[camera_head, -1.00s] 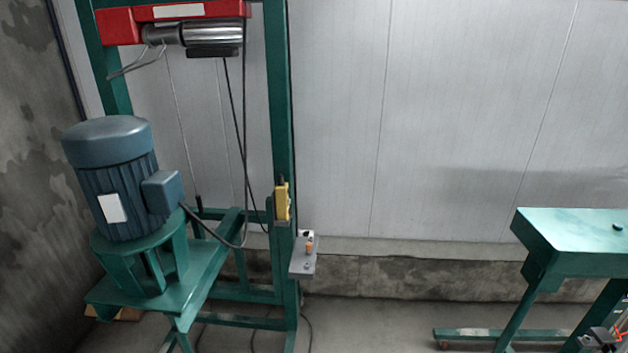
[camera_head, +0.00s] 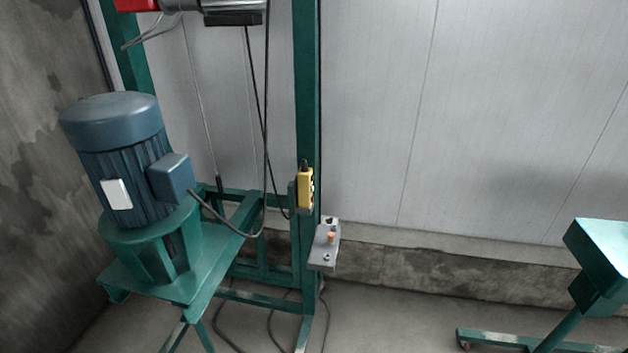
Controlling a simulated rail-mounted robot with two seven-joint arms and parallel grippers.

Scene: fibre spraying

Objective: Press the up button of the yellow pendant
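The yellow pendant (camera_head: 305,189) hangs upright on the green post (camera_head: 306,110) of the frame, near the middle of the head view. It is seen mostly from its side. Its buttons face right and are too small to tell apart. Neither of my grippers is in view.
A grey control box (camera_head: 325,246) with an orange knob sits on the post just below the pendant. A blue motor (camera_head: 125,160) stands on the green frame at left. Floor between frame and table is clear.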

